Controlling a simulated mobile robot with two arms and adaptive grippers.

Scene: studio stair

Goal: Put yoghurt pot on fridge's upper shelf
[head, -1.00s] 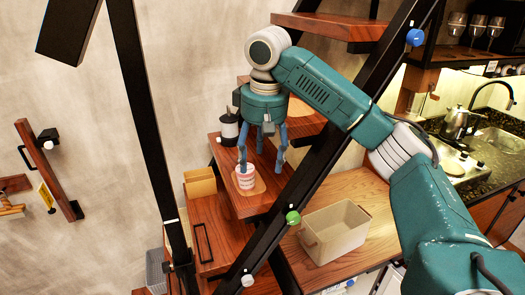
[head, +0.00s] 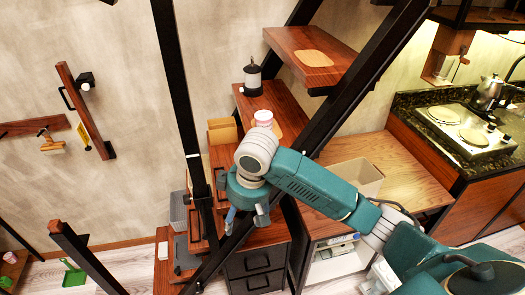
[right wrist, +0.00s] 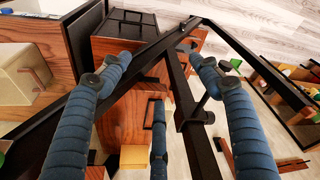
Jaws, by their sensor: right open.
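The pink-and-white yoghurt pot (head: 263,118) stands upright on a wooden stair tread (head: 255,97); its lower part is hidden behind my right arm. My right gripper (head: 247,213) is open and empty, in front of and below the pot in the picture, apart from it. In the right wrist view its blue fingers (right wrist: 160,85) are spread with nothing between them; the pot cannot be made out there. A white open-fronted unit (head: 333,268) under the wooden counter, with items inside, looks like the fridge; its upper shelf is not clear. My left gripper is not in view.
Black slanted stair beams (head: 330,105) cross close to my right arm. A beige bin (head: 352,176) stands on the counter (head: 400,165). A dark lantern-like jar (head: 252,78) stands behind the pot. Black drawers (head: 257,268) lie below the gripper. A hob (head: 468,128) is at right.

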